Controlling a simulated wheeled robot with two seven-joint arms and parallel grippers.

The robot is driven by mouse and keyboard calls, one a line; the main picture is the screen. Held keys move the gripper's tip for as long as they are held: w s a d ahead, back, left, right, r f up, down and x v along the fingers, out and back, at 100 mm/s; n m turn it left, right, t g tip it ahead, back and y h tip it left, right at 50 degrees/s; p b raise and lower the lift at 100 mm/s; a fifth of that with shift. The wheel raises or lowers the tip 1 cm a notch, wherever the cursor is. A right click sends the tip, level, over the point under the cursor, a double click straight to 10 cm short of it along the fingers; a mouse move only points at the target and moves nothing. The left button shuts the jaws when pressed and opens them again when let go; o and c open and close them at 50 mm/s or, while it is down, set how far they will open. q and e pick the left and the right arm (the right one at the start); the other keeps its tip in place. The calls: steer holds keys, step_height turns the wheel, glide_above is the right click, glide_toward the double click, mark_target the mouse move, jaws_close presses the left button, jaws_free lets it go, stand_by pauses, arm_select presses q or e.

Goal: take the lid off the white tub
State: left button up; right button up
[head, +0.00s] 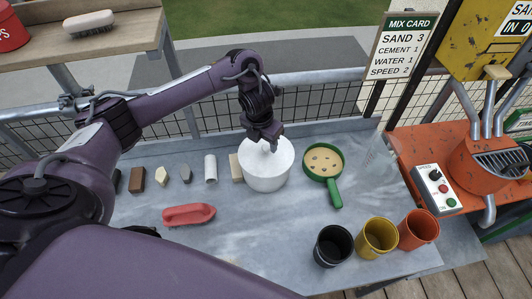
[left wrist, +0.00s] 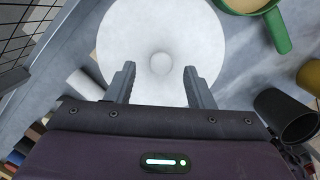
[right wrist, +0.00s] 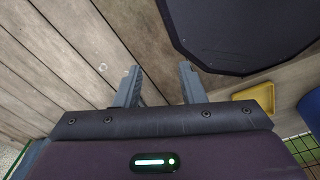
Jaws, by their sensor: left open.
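The white tub (head: 264,174) stands upright on the grey table, with its white lid (head: 281,152) on top. In the left wrist view the lid (left wrist: 125,40) is a pale disc with a round knob (left wrist: 160,64) at its middle. My left gripper (head: 268,146) is over the lid. Its fingers (left wrist: 160,82) are open on either side of the knob, seemingly apart from it; the height gap is hard to tell. My right gripper (right wrist: 158,84) is open and empty over wooden planks, away from the tub, and is not in the head view.
A green pan (head: 335,190) of tan mix stands right of the tub. Black (head: 333,246), yellow (head: 377,238) and orange (head: 418,230) cups stand at the front right. A red float (head: 188,215) and several small blocks lie left. An orange mixer (head: 487,165) stands far right.

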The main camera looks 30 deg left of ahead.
mark_target(266, 151)
arm_select(q)
steer(key=f, duration=0.3)
steer(key=shift+w+d, duration=0.1)
steer(key=shift+w, duration=0.15)
steer(key=shift+r, duration=0.1)
steer(key=shift+c, duration=1.6)
steer(key=c, duration=0.7)
arm_select(e)
steer(key=shift+w+a+f, duration=0.2)
steer(key=shift+w+a, duration=0.15)
steer(key=shift+w, duration=0.15)
